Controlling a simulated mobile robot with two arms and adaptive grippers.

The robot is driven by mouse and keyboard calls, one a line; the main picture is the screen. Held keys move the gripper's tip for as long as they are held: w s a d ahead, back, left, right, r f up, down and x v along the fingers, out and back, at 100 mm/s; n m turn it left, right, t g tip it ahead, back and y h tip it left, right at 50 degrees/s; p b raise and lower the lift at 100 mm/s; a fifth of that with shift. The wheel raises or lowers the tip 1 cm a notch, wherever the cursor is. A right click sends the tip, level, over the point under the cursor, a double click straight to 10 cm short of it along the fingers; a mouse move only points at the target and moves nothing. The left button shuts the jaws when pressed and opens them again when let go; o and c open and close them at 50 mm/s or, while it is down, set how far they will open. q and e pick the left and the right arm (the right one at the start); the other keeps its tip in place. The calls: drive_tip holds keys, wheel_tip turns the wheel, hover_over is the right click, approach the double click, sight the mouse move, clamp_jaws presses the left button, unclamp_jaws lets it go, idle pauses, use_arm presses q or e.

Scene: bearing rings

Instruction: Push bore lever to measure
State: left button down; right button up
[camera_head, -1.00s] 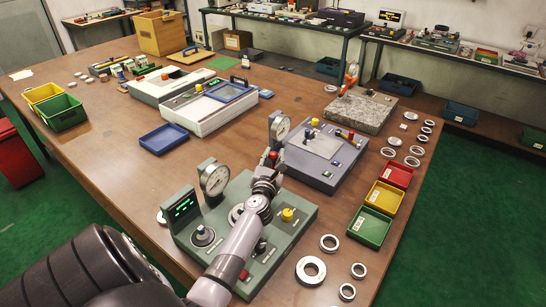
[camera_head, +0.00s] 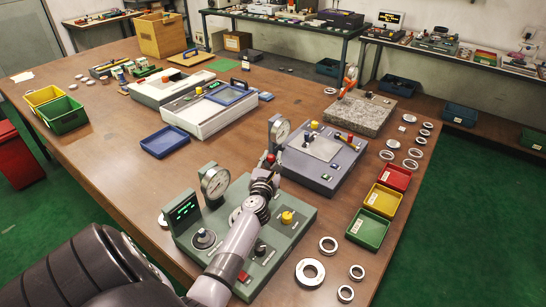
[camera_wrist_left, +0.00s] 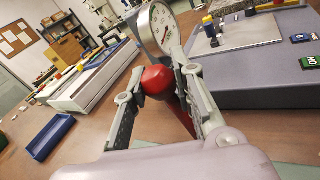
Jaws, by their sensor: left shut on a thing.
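The bore lever's red ball knob (camera_head: 270,158) is by the dial gauge (camera_head: 279,133) of the grey-blue measuring device (camera_head: 322,178). In the left wrist view the red knob (camera_wrist_left: 157,81) sits between the two fingers, with a red shaft running behind the right finger. My left gripper (camera_head: 268,168) is shut on this knob; its fingers also show in the wrist view (camera_wrist_left: 160,90). The gauge dial (camera_wrist_left: 164,28) rises just behind the knob. The lever's lower end is hidden. My right gripper is not in view.
A green gauge device (camera_head: 285,240) with its own dial (camera_head: 214,183) lies under my left arm. Red (camera_head: 396,177), yellow (camera_head: 384,200) and green (camera_head: 368,230) bins stand to the right. Several metal rings (camera_head: 310,271) lie near the right edge. A blue tray (camera_head: 164,140) stands left.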

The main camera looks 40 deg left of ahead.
use_arm(q)
drive_tip(key=a+p, duration=0.1)
drive_tip(key=a+n+p, duration=0.1)
drive_tip(key=a+f, duration=0.1)
drive_tip(key=shift+s+a+n+g+h+p, duration=0.3)
drive_tip(key=shift+s+a+n+g+p, duration=0.05)
drive_tip(key=shift+s+n+g+p, duration=0.05)
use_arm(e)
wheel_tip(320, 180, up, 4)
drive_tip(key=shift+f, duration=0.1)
use_arm(q)
drive_tip(key=c, duration=1.8)
unclamp_jaws()
drive_tip(key=shift+a, duration=0.1)
drive_tip(key=o, duration=0.5)
drive_tip(key=shift+a+f, duration=0.15)
drive_tip(key=shift+f, duration=0.1)
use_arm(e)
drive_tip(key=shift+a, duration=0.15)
use_arm(q)
drive_tip(key=v, duration=1.2)
drive_tip(key=shift+r, duration=0.1)
